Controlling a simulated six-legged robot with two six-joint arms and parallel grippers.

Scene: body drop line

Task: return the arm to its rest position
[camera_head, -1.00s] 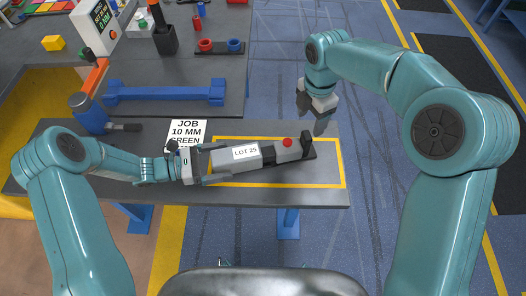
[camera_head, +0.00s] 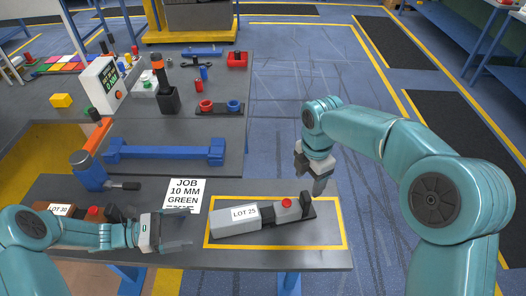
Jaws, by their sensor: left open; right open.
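My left gripper (camera_head: 172,231) is open and empty low over the front bench (camera_head: 340,222). It is to the left of the grey LOT 25 body (camera_head: 232,226), apart from it. That body lies inside the yellow outlined rectangle, with a red knob (camera_head: 287,203) and a black end stop at its right end. My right gripper (camera_head: 317,182) is open and empty, pointing down near the bench's right edge, beyond the black end stop.
A second piece labelled LOT 30 (camera_head: 58,209) lies at the bench's left, partly behind my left arm. A job card (camera_head: 186,195) reads 10 MM GREEN. A blue vise-like tool (camera_head: 90,172) and blue bar (camera_head: 165,152) stand behind.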

